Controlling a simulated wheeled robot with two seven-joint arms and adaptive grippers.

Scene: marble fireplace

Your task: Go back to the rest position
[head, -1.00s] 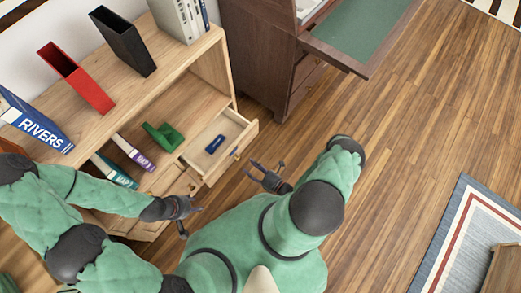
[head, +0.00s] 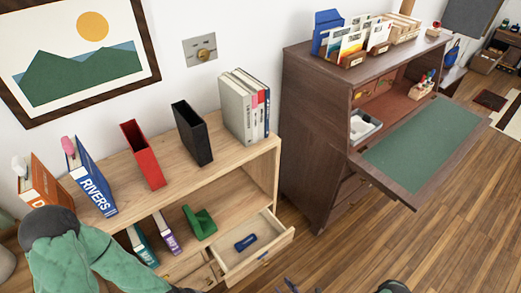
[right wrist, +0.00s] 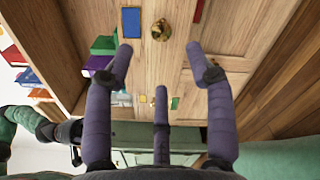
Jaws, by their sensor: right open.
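My right gripper (right wrist: 160,68) is open and empty in the right wrist view, its purple fingers spread apart. Only its fingertips (head: 288,285) show at the bottom edge of the head view, to the right of and below the open drawer (head: 284,241). My left arm (head: 95,262) comes in at the lower left, in front of the shelf. Its gripper is cut off below the frame.
The wooden shelf (head: 228,172) carries a red holder (head: 143,154), a black holder (head: 192,134) and books. The drawer stands out with a blue object (head: 246,242) inside. A dark desk (head: 310,130) has its green-topped flap (head: 422,145) lowered.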

